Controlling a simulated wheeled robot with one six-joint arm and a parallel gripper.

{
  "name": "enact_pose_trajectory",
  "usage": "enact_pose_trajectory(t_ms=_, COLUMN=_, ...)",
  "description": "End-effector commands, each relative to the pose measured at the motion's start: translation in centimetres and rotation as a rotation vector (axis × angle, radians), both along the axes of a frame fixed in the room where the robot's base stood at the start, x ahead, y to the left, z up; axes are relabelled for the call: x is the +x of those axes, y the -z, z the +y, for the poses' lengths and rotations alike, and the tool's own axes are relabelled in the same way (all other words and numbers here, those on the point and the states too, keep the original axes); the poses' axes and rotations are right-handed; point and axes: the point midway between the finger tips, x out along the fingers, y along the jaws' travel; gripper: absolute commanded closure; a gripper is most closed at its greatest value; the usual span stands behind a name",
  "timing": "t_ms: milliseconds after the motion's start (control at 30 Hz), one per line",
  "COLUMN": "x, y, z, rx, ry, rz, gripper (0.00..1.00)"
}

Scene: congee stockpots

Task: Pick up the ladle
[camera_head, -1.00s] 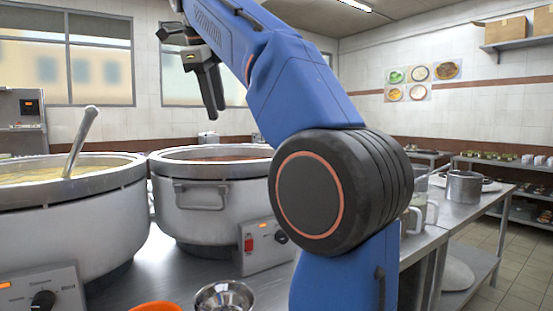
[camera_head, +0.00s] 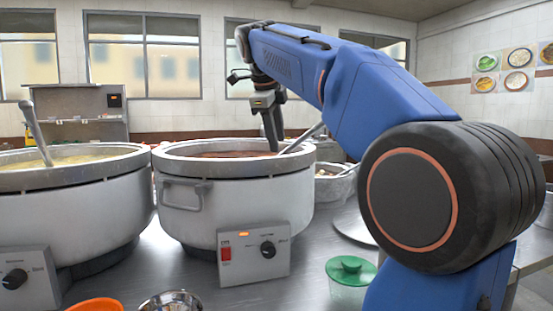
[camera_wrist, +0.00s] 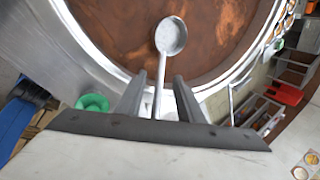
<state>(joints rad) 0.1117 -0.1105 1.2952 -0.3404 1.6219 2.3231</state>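A metal ladle (camera_head: 302,138) leans in the right stockpot (camera_head: 240,200), its handle rising over the rim to the right. In the wrist view the ladle's round bowl (camera_wrist: 172,36) lies over the brown congee, and its handle runs down between my fingers. My gripper (camera_head: 272,146) points down over the right pot, just left of the handle in the head view. In the wrist view my gripper (camera_wrist: 159,80) is open, with a gap on each side of the handle. Another ladle (camera_head: 37,132) stands tilted in the left stockpot (camera_head: 70,212) of yellowish congee.
A green-lidded container (camera_head: 350,272), a metal bowl (camera_head: 172,303) and an orange bowl (camera_head: 95,307) stand at the counter's front. A smaller pot (camera_head: 334,186) stands right of the right stockpot. Both pots have control boxes in front.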

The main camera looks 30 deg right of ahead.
Motion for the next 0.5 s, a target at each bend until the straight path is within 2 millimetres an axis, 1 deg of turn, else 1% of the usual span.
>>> enact_pose_trajectory(t_ms=167, x=0.4, y=1.5, z=-0.7, rx=0.001, ry=0.002, rz=0.002, gripper=0.66)
enact_pose_trajectory(t_ms=333, x=1.1, y=3.5, z=-1.6, rx=0.001, ry=0.001, rz=0.003, gripper=0.66)
enact_pose_trajectory(t_ms=500, x=1.4, y=4.5, z=-2.0, rx=0.001, ry=0.0, rz=0.002, gripper=0.66)
